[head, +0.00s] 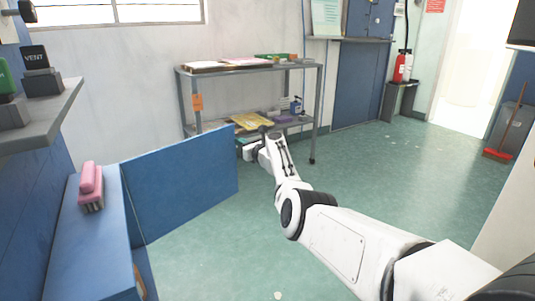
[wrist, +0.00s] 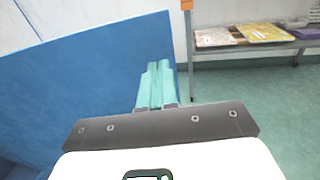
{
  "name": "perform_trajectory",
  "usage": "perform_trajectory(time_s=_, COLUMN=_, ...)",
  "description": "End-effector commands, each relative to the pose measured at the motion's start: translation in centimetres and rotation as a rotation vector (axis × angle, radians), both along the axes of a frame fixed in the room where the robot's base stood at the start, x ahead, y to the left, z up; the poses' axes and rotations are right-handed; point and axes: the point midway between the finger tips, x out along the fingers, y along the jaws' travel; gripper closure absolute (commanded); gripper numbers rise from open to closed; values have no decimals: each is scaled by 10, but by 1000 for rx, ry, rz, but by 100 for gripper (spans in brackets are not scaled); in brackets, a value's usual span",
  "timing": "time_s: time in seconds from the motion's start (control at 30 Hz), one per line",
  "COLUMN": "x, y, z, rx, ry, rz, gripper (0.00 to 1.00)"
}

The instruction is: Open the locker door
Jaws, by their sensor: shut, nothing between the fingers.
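The blue locker (head: 85,245) is low and stands at the left in the head view. Its flat blue door (head: 185,190) stands swung out from the locker's front, reaching right to a free edge near the picture's middle. In the wrist view the door (wrist: 80,80) fills the left side. My gripper (head: 248,152) is just beyond the door's free edge in the head view. In the wrist view its teal fingers (wrist: 157,85) are together and empty, overlapping the door's right edge. I cannot tell whether they touch it. The locker's inside is mostly hidden.
A pink brush-like object (head: 91,188) sits on the locker top. A grey shelf cart (head: 250,70) with papers stands behind my gripper. A grey counter (head: 50,110) is at far left. Green floor (head: 400,170) is clear to the right.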

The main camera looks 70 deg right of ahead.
Motion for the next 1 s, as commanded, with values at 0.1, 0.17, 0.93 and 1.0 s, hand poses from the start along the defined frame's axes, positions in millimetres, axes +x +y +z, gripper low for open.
perform_trajectory(time_s=0.1, x=-5, y=5, z=4, rx=0, ry=1, rz=1, gripper=100)
perform_trajectory(time_s=0.17, x=-10, y=7, z=4, rx=0, ry=0, rz=1, gripper=100)
perform_trajectory(time_s=0.93, x=-95, y=34, z=0, rx=0, ry=0, rz=0, gripper=100)
perform_trajectory(time_s=1.0, x=-96, y=34, z=0, rx=0, ry=0, rz=1, gripper=100)
